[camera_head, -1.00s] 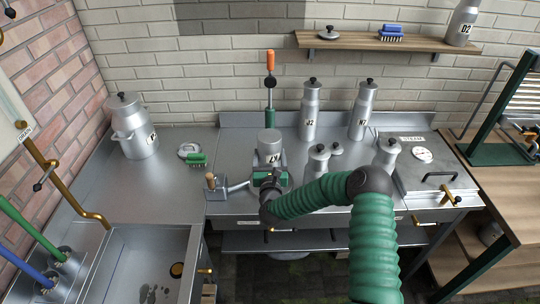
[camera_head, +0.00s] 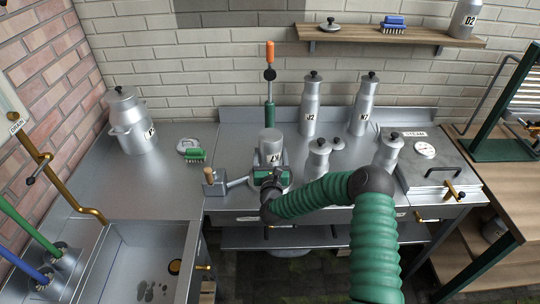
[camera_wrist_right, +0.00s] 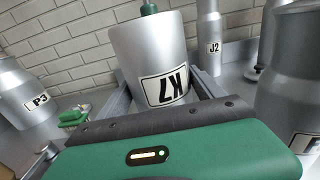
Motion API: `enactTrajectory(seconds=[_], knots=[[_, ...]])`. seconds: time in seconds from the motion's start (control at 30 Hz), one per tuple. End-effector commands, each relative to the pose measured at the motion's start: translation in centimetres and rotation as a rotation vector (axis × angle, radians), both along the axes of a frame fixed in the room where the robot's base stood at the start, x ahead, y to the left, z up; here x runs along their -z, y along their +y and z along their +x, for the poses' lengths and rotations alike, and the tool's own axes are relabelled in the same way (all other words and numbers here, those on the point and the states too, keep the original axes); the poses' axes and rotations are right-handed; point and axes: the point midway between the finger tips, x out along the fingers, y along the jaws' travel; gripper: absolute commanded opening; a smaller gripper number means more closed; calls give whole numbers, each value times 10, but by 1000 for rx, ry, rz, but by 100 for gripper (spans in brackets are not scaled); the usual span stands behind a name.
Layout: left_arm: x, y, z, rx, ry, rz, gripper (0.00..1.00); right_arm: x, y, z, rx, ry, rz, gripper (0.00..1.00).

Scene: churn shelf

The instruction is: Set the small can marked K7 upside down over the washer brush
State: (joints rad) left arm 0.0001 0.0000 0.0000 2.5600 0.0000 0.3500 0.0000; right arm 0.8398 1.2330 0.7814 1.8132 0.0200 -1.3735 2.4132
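The small can marked K7 (camera_head: 269,141) is in my right gripper (camera_head: 268,178), with its flat closed end up and its label upside down. In the wrist view the can K7 (camera_wrist_right: 150,50) stands between the two fingers (camera_wrist_right: 165,95) of that gripper, which seem shut on it. The can is over a round metal fixture (camera_head: 285,180) on the bench, joined to a pipe and a box with a wooden handle (camera_head: 209,174). The washer brush is not visible; the can and gripper cover that spot, so I cannot tell whether the can is around it. My left gripper is out of view.
An orange-topped post (camera_head: 270,85) stands behind the can. Tall cans J2 (camera_head: 310,105) and N7 (camera_head: 363,105) and two smaller lidded cans (camera_head: 319,160) stand right. A green brush (camera_head: 195,155) and churn P3 (camera_head: 130,125) are left. The sink (camera_head: 140,270) is front left.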

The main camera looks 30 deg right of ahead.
Motion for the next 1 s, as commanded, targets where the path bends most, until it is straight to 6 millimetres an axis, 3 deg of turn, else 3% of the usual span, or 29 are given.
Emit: enactTrajectory(seconds=[0.03,0.13,0.53,0.67,1.0], knots=[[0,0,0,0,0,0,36,0,0,0,0,0,0,86],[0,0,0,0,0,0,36,0,0,0,0,0,0,98],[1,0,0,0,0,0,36,2,5,-8,0,4,1,98],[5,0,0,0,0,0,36,3,20,-32,-3,5,3,98],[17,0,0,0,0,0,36,4,70,-115,-2,5,4,98]])
